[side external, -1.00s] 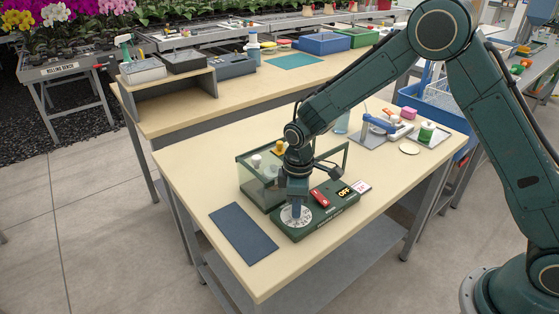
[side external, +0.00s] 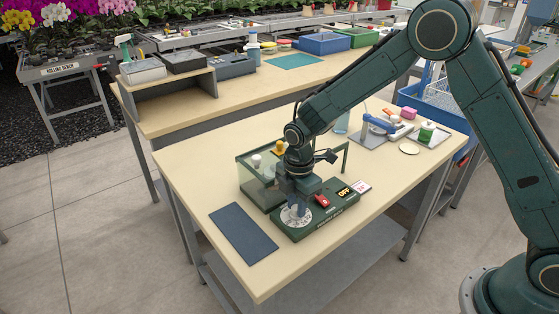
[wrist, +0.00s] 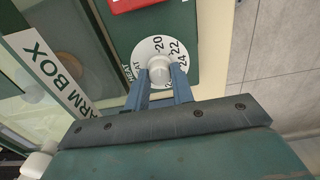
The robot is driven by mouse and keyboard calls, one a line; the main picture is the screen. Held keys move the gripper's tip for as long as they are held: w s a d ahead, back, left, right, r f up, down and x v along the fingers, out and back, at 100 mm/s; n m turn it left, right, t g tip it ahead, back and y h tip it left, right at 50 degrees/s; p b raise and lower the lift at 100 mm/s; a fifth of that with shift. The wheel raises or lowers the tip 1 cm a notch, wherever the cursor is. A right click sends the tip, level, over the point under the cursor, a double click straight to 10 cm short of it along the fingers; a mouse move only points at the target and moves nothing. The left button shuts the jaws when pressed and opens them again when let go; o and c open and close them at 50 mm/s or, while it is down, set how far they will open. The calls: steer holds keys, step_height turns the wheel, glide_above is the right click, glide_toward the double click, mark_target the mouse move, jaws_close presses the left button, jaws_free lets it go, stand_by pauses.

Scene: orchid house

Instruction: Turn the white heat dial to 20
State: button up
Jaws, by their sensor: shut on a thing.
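The white heat dial (wrist: 147,50) shows in the wrist view on a dark green panel, with HEAT, 20, 22 and 24 printed on its face and a raised white knob (wrist: 160,71) at its middle. My gripper (wrist: 160,82) is shut on the knob, one blue finger on each side. In the side view the dial (side external: 285,216) lies at the near left end of the green control box (side external: 322,217), partly hidden by my gripper (side external: 297,212). I cannot tell which number is at a pointer mark.
A clear-walled box labelled "...ARM BOX" (wrist: 45,75) stands close behind the dial. The control box also bears a red switch (side external: 322,201) and an OFF display (side external: 344,191). A dark blue mat (side external: 243,233) lies to the left. The table front is clear.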

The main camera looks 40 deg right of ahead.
mark_target(296, 207)
steer(key=shift+r, duration=0.1)
stand_by(0.3)
steer(key=o, duration=1)
steer(key=shift+r, duration=0.1)
step_height(296, 207, up, 14)
steer(key=shift+f, duration=0.25)
steer(key=shift+r, duration=0.1)
